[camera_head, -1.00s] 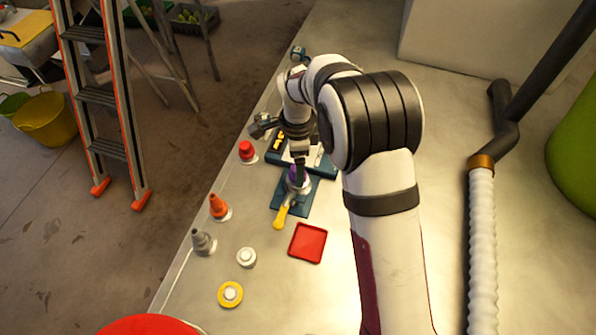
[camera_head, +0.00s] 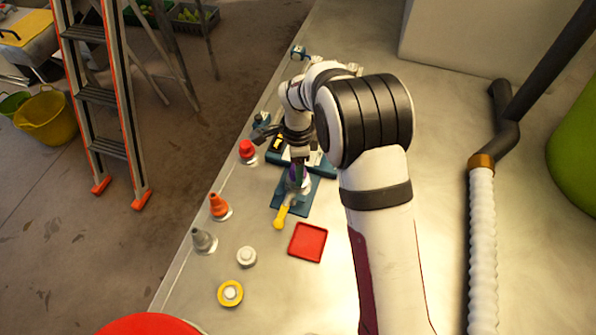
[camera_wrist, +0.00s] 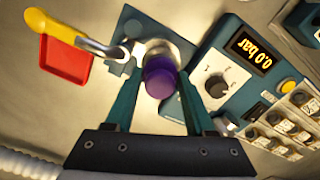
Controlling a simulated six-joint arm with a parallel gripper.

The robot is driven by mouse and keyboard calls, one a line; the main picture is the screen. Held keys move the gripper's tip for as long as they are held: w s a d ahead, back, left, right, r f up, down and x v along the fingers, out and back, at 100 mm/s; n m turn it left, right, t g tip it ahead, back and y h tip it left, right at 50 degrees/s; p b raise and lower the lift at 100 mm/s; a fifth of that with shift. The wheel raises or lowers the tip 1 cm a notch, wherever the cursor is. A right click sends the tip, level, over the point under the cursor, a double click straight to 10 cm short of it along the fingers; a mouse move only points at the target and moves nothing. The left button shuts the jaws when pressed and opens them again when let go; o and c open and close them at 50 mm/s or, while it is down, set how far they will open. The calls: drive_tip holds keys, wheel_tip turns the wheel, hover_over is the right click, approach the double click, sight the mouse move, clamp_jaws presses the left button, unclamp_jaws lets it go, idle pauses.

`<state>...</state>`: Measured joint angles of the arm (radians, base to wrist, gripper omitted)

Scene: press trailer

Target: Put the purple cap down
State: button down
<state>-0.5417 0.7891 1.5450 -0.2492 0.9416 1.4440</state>
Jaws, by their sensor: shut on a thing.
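The purple cap (camera_wrist: 160,76) is between the two teal fingers of my gripper (camera_wrist: 160,84), which is shut on it. In the wrist view the cap sits over a round metal part of the press (camera_wrist: 168,48); I cannot tell if it touches it. The head view shows the cap (camera_head: 294,176) small and partly hidden, above the blue base plate (camera_head: 311,198). The press's lever has a yellow handle (camera_head: 281,217), also seen in the wrist view (camera_wrist: 56,26).
A red tray (camera_head: 307,243) lies in front of the press. A control box with a 0.0 bar display (camera_wrist: 260,52) stands beside it.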

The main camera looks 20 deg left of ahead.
drive_tip(key=shift+r, duration=0.1)
drive_tip(key=shift+r, duration=0.4)
drive_tip(key=r, duration=0.1)
drive_tip(key=d+r, duration=0.1)
drive_tip(key=r, duration=0.2)
drive_tip(key=shift+d, duration=0.25)
drive_tip(key=d+r, duration=0.6)
drive_tip(key=d, duration=0.4)
drive_tip(key=s+d+f+n, duration=0.1)
drive_tip(key=s+d+n, duration=0.25)
drive_tip(key=s, duration=0.25)
drive_tip(key=s+d+f+n, duration=0.2)
drive_tip(key=s+d+n, duration=0.1)
drive_tip(key=s+n, duration=0.3)
drive_tip(key=shift+m, duration=0.35)
drive_tip(key=a+f, duration=0.2)
drive_tip(key=a, duration=0.1)
drive_tip(key=s+a+f, duration=0.1)
drive_tip(key=a+f, duration=0.1)
drive_tip(key=a, duration=0.2)
drive_tip(key=s+a+f, duration=0.1)
drive_tip(key=a+f, duration=0.1)
drive_tip(key=a, duration=0.1)
drive_tip(key=shift+a+f, duration=0.3)
drive_tip(key=shift+a, duration=0.1)
wheel_tip(320, 180, down, 4)
drive_tip(key=shift+a+f, duration=0.1)
drive_tip(key=shift+a, duration=0.05)
drive_tip(key=shift+f, duration=0.1)
